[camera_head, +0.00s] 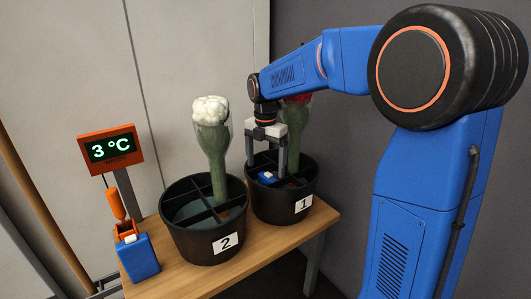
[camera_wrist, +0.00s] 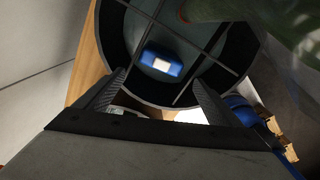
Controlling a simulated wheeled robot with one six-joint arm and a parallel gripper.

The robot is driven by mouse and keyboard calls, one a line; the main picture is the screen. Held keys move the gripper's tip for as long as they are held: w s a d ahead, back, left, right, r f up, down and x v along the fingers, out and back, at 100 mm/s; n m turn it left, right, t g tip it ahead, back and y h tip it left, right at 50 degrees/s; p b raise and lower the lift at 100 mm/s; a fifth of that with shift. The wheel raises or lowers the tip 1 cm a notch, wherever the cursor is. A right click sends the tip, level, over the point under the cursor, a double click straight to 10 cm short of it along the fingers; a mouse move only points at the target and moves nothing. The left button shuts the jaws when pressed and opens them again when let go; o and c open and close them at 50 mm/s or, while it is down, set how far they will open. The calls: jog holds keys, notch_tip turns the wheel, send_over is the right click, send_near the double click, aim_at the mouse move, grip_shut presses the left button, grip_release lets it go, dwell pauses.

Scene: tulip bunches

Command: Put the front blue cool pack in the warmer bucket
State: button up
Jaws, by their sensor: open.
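Black bucket 1 (camera_head: 285,207) stands at the right of the bench, with crossing dividers inside. A blue cool pack (camera_head: 268,177) with a pale label lies in one of its compartments; it also shows in the wrist view (camera_wrist: 162,64). Black bucket 2 (camera_head: 190,241) stands to the left, with dividers and bluish contents.
White tulips (camera_head: 211,130) rise from bucket 2. Red tulips (camera_head: 298,99) stand behind my gripper at bucket 1. A display (camera_head: 108,148) reads 3 °C at left.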

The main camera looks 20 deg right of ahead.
notch_tip(320, 180, up, 17)
jog(key=shift+r, duration=0.15)
dwell(0.4)
jog(key=s+d+f+m+t, duration=0.1)
jog(key=s+d+f+m, duration=0.1)
jog(key=s+f+m, duration=0.4)
jog(key=s+d+f+m+t, duration=0.2)
jog(key=s+f+m, duration=0.5)
jog(key=s+m, duration=0.4)
jog(key=s+d+f+m+t, duration=0.1)
jog(key=s+d+f+m, duration=0.2)
jog(key=s, duration=1.3)
notch_tip(320, 180, down, 3)
jog(key=m, duration=0.5)
jog(key=shift+s+f+m+t, duration=0.15)
jog(key=shift+s+m+t, duration=0.05)
jog(key=shift+m+t, duration=0.2)
